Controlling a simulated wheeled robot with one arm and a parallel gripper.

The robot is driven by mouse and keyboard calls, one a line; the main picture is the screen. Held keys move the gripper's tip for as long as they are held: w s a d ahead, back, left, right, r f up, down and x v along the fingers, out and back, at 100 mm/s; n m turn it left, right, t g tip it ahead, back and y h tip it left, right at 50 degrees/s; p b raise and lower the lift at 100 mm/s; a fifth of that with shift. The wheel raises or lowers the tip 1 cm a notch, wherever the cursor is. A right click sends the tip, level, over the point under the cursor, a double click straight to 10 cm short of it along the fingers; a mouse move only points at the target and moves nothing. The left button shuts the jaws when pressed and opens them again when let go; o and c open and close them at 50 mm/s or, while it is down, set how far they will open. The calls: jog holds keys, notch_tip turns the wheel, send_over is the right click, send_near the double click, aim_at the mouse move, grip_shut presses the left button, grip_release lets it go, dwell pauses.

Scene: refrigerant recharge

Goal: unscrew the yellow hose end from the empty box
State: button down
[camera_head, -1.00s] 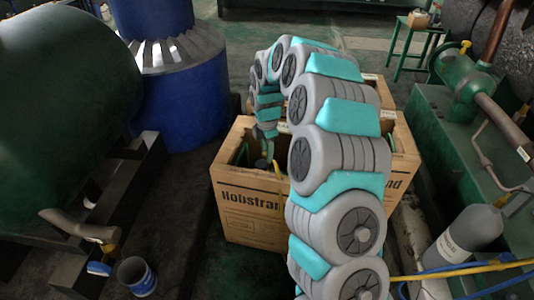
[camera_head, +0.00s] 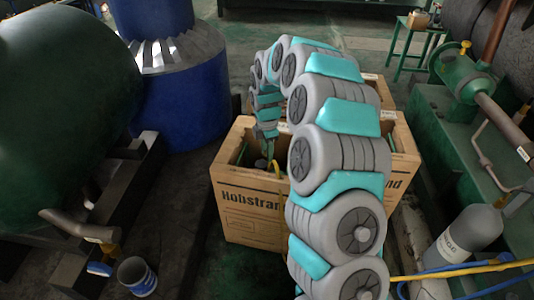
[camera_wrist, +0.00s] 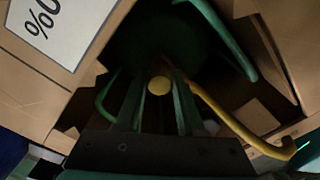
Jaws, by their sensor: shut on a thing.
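The cardboard box (camera_head: 245,222), marked "Hobstrand", stands open on the floor; my arm reaches down into it. In the wrist view its flaps and walls (camera_wrist: 285,85) surround a dark green cylinder (camera_wrist: 165,40), and a white label (camera_wrist: 55,25) ends in "0%". The round yellow hose end (camera_wrist: 159,86) sits between the fingertips of my gripper (camera_wrist: 158,100), which is shut on it. The yellow hose (camera_wrist: 230,122) runs right from there over the cardboard. It also shows at the box's opening in the head view (camera_head: 278,170). The joint under the hose end is hidden.
A large green tank (camera_head: 65,90) and a blue vessel (camera_head: 180,105) stand left. A small bucket (camera_head: 137,277) is at lower left.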

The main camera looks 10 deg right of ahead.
dwell(0.3)
jog(key=shift+r+n+p, duration=0.1)
jog(key=shift+n+p, duration=1.2)
jog(key=shift+n, duration=0.5)
jog(key=shift+n+p, duration=0.85)
jog(key=shift+n, duration=0.95)
jog(key=shift+p, duration=0.3)
